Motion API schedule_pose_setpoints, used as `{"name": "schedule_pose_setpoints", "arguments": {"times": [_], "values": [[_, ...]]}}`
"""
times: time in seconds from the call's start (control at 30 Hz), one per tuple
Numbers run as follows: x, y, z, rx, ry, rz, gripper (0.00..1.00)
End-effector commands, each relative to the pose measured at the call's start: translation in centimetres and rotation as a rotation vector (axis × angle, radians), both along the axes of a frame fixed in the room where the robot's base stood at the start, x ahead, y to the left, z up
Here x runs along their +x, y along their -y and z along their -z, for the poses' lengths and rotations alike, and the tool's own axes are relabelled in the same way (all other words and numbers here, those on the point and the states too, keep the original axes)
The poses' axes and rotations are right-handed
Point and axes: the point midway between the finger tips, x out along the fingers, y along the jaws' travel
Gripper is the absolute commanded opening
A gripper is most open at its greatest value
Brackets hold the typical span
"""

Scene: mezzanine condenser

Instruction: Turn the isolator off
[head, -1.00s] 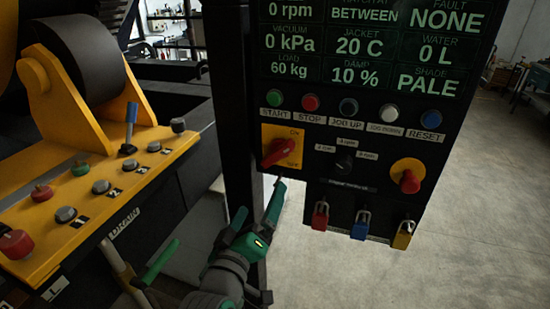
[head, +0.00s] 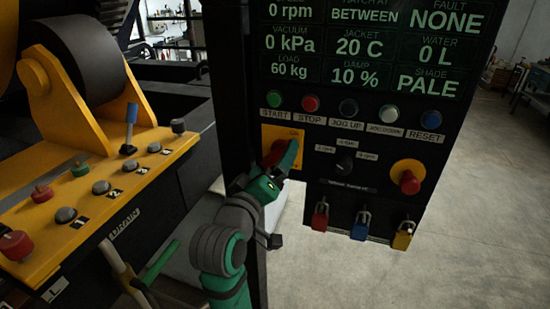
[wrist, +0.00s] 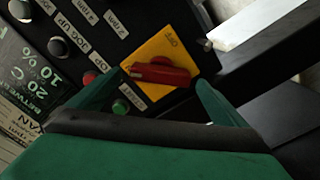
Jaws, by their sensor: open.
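The isolator is a red rotary handle on a yellow plate (head: 269,134) at the lower left of the dark control panel. In the head view my gripper (head: 284,164) is in front of it and hides much of the red handle. The wrist view shows the red handle (wrist: 160,73) lying crosswise on its yellow plate (wrist: 158,47). My open gripper (wrist: 158,98) has one green finger on each side, with the handle between and just beyond them. I cannot tell whether either finger touches the handle.
Start (head: 274,98) and stop (head: 310,103) buttons sit just above the isolator. A red knob on a yellow disc (head: 409,181) is at the right. Red (head: 320,219), blue (head: 360,229) and yellow (head: 403,238) padlocks hang below. A yellow button console (head: 110,190) stands left.

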Motion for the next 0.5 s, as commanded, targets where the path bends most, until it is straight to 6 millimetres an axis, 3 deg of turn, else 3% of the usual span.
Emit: {"name": "schedule_pose_setpoints", "arguments": {"times": [0.2,0.5], "values": [[1.9,0.5,0.0,0.0,0.0,-0.001,0.97],[2.3,0.6,0.0,0.0,0.001,-0.002,0.97]]}}
